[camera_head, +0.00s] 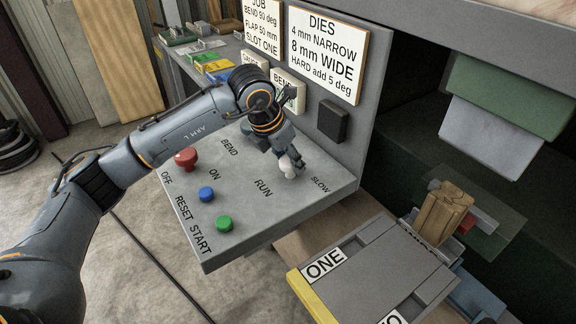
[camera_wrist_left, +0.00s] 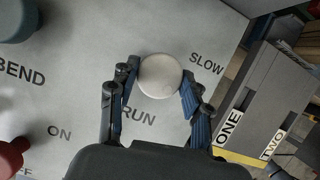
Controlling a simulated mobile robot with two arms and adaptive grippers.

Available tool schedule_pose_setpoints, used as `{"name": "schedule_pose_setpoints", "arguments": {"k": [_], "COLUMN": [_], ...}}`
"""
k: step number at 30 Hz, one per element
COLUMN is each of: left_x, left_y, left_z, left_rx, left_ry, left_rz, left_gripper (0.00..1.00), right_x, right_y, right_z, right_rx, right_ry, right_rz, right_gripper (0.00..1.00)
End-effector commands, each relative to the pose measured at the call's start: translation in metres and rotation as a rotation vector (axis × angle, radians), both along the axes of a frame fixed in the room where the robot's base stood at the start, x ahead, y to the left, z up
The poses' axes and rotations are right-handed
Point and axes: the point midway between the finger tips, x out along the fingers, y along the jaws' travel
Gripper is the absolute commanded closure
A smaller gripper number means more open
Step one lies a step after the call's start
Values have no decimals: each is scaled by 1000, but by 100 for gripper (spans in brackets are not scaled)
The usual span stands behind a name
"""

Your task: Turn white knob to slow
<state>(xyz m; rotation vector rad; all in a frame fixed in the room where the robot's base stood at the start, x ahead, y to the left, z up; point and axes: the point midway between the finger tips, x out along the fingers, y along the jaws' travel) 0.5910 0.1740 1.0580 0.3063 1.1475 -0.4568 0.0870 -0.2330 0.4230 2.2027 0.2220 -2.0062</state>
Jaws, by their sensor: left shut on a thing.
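The white knob (camera_head: 287,166) stands on the sloping grey control panel (camera_head: 215,235), between the printed words RUN (camera_head: 264,188) and SLOW (camera_head: 320,185). In the left wrist view the knob (camera_wrist_left: 160,76) is a round pale cap between the two fingers. My left gripper (camera_wrist_left: 157,88) is shut on it, with one finger on each side. In the head view the gripper (camera_head: 287,158) reaches down to the knob from above and hides part of it. No pointer mark on the knob can be made out. My right gripper is not in view.
A red knob (camera_head: 186,158), a blue button (camera_head: 206,194) and a green button (camera_head: 224,223) sit at the panel's left. A dark teal knob (camera_wrist_left: 15,18) is near BEND. A slotted block labelled ONE (camera_head: 323,264) stands right of the panel. Signs stand behind.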

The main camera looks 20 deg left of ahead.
Motion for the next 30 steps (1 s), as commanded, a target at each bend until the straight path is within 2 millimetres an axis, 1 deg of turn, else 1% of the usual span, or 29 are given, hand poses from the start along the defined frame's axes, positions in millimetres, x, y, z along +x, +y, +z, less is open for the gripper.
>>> {"name": "schedule_pose_setpoints", "arguments": {"k": [1, 3, 15, 21, 30], "left_x": [-1, -1, -1, -1, -2], "left_y": [-1, -1, -3, -4, -4], "left_z": [-6, -6, -4, -4, -2], "left_rx": [2, 3, 1, 1, 2], "left_ry": [1, 1, 2, 4, 6], "left_rz": [41, 107, 451, 565, 647], "left_gripper": [83, 83, 83, 83, 83], "right_x": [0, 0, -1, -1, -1], "right_y": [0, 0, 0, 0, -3], "right_z": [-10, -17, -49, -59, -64], "right_rx": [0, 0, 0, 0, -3], "right_ry": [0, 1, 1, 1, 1], "right_rz": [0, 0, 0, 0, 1], "right_gripper": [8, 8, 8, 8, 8]}}
